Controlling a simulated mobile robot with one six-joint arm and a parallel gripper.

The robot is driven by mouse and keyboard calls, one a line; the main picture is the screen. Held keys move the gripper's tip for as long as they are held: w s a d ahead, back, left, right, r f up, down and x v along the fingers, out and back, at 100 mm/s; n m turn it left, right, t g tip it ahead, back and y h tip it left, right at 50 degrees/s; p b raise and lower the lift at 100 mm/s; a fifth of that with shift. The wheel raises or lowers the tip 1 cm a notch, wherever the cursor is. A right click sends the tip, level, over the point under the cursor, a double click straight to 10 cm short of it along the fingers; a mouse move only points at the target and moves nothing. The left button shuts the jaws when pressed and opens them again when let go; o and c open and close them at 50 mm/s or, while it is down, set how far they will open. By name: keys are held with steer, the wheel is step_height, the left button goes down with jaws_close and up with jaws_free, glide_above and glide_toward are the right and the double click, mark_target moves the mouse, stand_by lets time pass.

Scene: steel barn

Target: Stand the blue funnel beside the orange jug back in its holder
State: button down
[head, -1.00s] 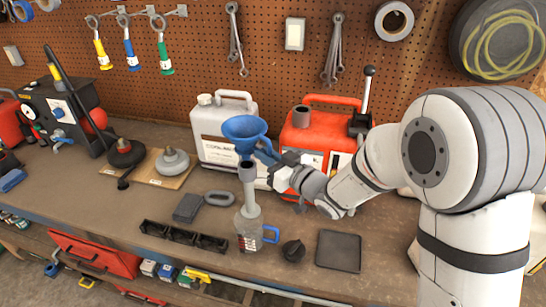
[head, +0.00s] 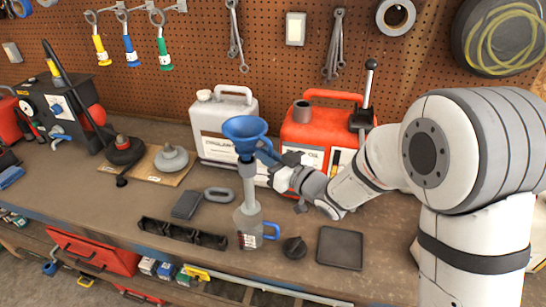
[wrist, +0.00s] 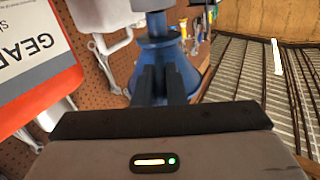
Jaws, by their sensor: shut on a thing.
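The blue funnel (head: 246,128) is upright, wide mouth up, in front of the white and orange jugs. My gripper (head: 277,165) is shut on its handle from the right; the fingers partly hide the grip. In the wrist view the funnel (wrist: 165,55) appears inverted behind my gripper's dark fingers (wrist: 160,72). The funnel's spout is directly over a grey upright tube (head: 249,180), which rises from a clear container with a blue handle (head: 249,233). I cannot tell how far the spout is inside the tube. The orange jug (head: 297,136) stands behind my gripper.
A white jug (head: 209,118) stands behind the funnel. A black tray (head: 182,233), grey block (head: 187,205), black knob (head: 294,247) and dark square plate (head: 340,248) lie around the tube. Tools hang on the pegboard behind.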

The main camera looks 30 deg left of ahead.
steer(key=shift+f+b, duration=1.7)
steer(key=shift+f, duration=0.05)
steer(key=c, duration=1.4)
jaws_free()
steer(key=shift+d, duration=0.1)
steer(key=b+v, duration=0.1)
steer(key=v, duration=0.6)
steer(key=shift+s+d+b, duration=0.2)
steer(key=shift+d+b, duration=0.1)
steer(key=shift+b, duration=0.1)
